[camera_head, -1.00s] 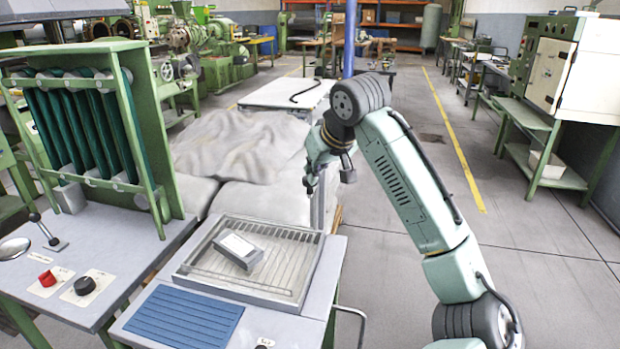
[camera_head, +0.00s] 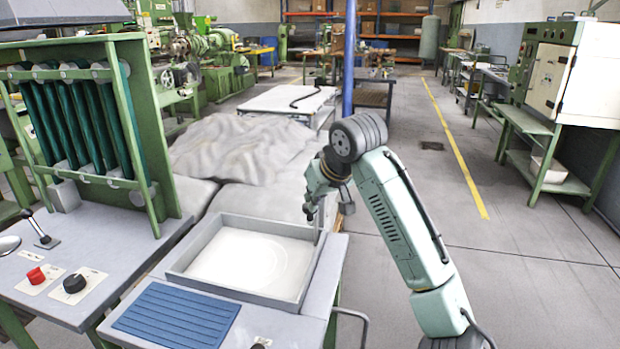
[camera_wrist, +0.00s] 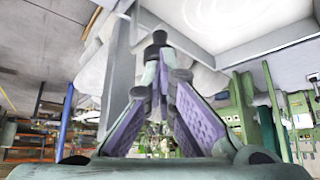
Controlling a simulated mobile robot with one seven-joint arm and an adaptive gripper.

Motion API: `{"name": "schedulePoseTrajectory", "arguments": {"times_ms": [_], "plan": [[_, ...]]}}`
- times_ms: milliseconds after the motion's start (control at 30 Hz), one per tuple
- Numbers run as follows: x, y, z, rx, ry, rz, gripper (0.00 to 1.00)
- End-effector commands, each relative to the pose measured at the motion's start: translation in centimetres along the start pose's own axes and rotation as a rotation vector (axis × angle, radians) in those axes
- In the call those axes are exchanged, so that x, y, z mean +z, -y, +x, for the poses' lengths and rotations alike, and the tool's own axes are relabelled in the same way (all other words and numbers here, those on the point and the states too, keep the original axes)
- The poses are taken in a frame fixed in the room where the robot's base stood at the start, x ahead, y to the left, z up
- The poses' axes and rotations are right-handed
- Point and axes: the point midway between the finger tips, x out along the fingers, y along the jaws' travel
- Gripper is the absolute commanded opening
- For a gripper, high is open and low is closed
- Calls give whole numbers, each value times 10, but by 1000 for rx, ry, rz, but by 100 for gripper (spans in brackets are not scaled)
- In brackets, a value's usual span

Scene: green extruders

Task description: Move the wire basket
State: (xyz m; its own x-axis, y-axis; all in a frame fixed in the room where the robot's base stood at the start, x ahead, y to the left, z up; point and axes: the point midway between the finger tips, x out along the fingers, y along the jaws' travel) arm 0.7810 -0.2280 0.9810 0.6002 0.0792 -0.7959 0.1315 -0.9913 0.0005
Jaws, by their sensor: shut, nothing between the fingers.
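My gripper (camera_head: 309,214) points down at the right rim of a grey tray (camera_head: 190,279) in the head view. The wrist view shows its two fingers with purple pads meeting at dark tips (camera_wrist: 158,40), shut and empty. I see no wire basket in either current view. The tray has a plain white floor with faint rings, with no grid or box on it. The tray also shows at the upper right of the wrist view (camera_wrist: 262,46). I cannot tell whether my fingertips touch its rim.
A blue ribbed mat (camera_head: 178,315) lies in front of the tray. A green frame (camera_head: 130,120) with dark tubes stands on the left bench. A grey draped heap (camera_head: 235,150) lies behind the tray. Open floor (camera_head: 440,230) is at the right.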

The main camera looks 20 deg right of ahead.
Motion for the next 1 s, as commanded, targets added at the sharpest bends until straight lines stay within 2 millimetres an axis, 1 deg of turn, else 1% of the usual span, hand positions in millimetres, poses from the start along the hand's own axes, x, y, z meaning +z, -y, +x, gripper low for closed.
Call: {"name": "schedulePoseTrajectory", "arguments": {"times_ms": [33,233,500,833,933,1000], "plan": [[4,1,6,-2,1,0,0],[2,0,1,-1,0,0,0],[18,0,-24,-2,-1,1,0],[19,0,-27,0,0,0,0],[18,0,-36,0,-2,0,0],[18,0,-48,2,-2,0,0]]}}
